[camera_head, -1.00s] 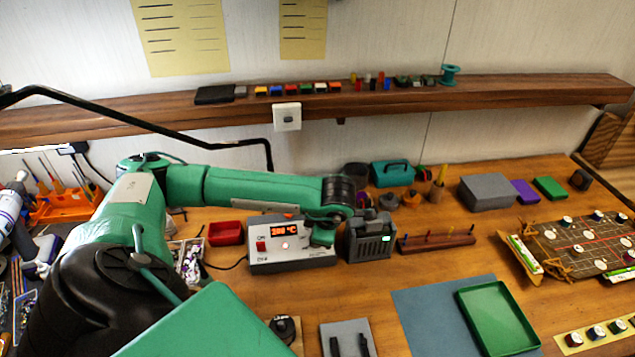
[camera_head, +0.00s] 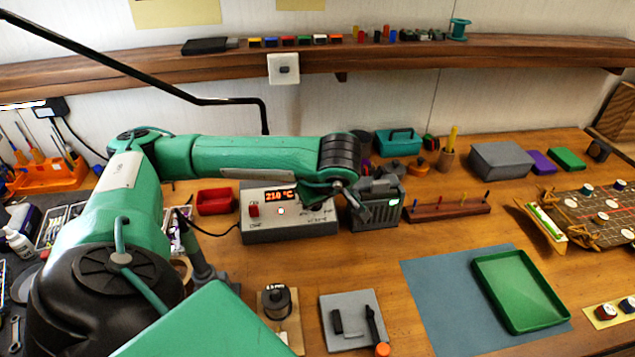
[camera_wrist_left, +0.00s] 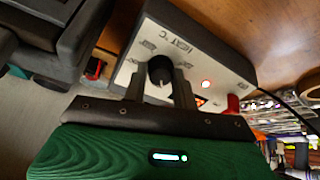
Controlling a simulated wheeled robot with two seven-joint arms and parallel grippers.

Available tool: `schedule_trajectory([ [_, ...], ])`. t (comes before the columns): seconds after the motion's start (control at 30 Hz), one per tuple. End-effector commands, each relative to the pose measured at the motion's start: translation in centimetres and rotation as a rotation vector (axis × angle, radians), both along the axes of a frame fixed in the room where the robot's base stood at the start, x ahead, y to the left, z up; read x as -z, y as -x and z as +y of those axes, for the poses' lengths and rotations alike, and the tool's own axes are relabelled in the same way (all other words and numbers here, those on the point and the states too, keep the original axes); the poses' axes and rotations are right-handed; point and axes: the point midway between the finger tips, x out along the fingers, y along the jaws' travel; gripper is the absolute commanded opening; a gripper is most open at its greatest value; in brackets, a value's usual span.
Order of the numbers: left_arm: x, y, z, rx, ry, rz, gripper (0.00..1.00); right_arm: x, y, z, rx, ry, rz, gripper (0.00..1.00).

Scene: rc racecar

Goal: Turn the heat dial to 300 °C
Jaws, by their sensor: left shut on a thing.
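The grey heat station (camera_head: 262,228) stands on the bench against the wall side, with a red switch (camera_head: 254,211) and a lit orange display (camera_head: 280,195) that seems to read 210 °C. In the left wrist view its black heat dial (camera_wrist_left: 160,70) sits under the "HEAT °C" label, with a light pointer mark. My left gripper (camera_wrist_left: 159,84) is shut on the dial, one finger on each side. In the head view my left wrist and gripper (camera_head: 322,190) cover the dial. My right gripper is not in view.
A dark grey box with a green-lit display (camera_head: 377,205) stands close to the station's right. A red tray (camera_head: 216,201) is to its left. A wooden peg rack (camera_head: 447,208), a blue mat (camera_head: 430,285) and a green tray (camera_head: 487,264) lie to the right.

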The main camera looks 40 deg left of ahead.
Motion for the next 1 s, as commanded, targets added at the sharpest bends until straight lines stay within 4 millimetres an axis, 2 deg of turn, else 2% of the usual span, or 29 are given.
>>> schedule_trajectory([
  [0.03, 0.4, 0.0, 0.0, 0.029, -0.006, 0.008, 0.05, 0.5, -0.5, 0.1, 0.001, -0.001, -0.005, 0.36],
  [0.2, 0.3, 0.1, 0.0, 0.113, -0.028, 0.036, 0.05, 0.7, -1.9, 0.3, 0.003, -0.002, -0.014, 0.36],
  [0.4, 0.2, 0.1, 0.0, 0.170, -0.042, 0.056, 0.05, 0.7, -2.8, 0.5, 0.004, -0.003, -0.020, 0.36],
  [0.93, 0.1, 0.1, 0.0, 0.193, -0.048, 0.063, 0.05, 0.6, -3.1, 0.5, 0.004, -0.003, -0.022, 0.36],
  [0.97, 0.1, 0.1, 0.0, 0.193, -0.048, 0.063, 0.30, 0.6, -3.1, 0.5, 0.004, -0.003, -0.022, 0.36],
  [1.0, 0.1, 0.1, 0.0, 0.193, -0.048, 0.063, 0.38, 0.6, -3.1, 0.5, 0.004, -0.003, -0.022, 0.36],
])
